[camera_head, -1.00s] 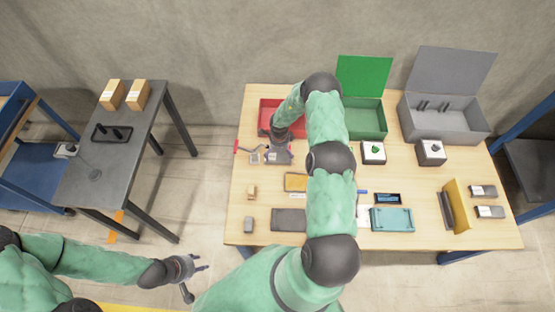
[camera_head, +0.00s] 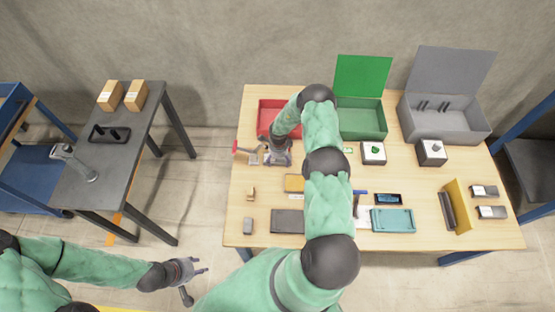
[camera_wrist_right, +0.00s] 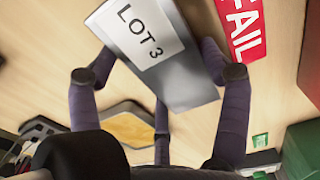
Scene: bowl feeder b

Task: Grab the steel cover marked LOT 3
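In the right wrist view the steel cover (camera_wrist_right: 188,78) is a flat grey metal piece with a white LOT 3 label. It is tilted in the picture, above or on the wooden table top. My right gripper (camera_wrist_right: 165,85) has its fingers spread around the cover, one at each side and one at the near edge. I see no clear grip on it. In the head view my right gripper (camera_head: 279,156) is over the left of the table, in front of the red bin, and hides the cover. My left gripper (camera_head: 192,271) is open and empty, away from the table.
A red FAIL label (camera_wrist_right: 240,25) lies beside the cover. The red bin (camera_head: 262,106), green box (camera_head: 372,130) and grey lidded box (camera_head: 460,132) stand along the back. A yellow piece (camera_head: 294,183), dark plate (camera_head: 287,221) and teal tray (camera_head: 405,220) lie near my right arm.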

